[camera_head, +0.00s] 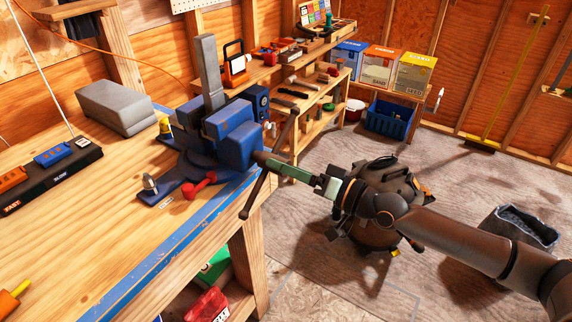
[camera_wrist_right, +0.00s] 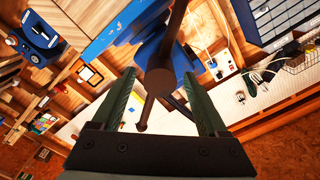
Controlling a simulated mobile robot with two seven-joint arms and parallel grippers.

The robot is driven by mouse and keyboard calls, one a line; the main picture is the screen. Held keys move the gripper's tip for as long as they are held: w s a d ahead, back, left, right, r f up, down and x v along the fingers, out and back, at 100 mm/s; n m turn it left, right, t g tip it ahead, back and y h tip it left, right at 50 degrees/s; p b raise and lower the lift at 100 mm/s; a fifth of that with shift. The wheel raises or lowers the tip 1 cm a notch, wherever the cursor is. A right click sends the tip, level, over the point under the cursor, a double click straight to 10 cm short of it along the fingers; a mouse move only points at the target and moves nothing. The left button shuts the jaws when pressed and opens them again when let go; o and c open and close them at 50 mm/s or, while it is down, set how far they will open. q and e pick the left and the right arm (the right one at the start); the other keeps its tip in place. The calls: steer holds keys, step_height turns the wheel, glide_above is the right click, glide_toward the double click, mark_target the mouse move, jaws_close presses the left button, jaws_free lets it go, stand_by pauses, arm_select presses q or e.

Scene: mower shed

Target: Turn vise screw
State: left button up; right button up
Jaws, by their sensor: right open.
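A blue vise (camera_head: 235,137) is mounted on the near edge of the wooden workbench, with an upright grey bar (camera_head: 208,70) at its jaws. Its dark sliding handle (camera_head: 251,200) slants across the front of the screw. In the right wrist view the round screw end (camera_wrist_right: 160,82) lies between my fingertips, with the handle running past above and below it. My right gripper (camera_head: 268,161) has green fingers pointing at the screw end. It is open, and a gap shows on both sides of the screw end in the right wrist view (camera_wrist_right: 160,75). My left gripper is out of view.
A grey block (camera_head: 115,106) and a dark tray (camera_head: 45,172) sit on the bench. A dark round machine (camera_head: 375,210) stands on the floor behind my right arm.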

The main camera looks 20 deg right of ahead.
steer(key=shift+w+a, duration=0.1)
steer(key=shift+w, duration=0.05)
jaws_close()
stand_by(0.6)
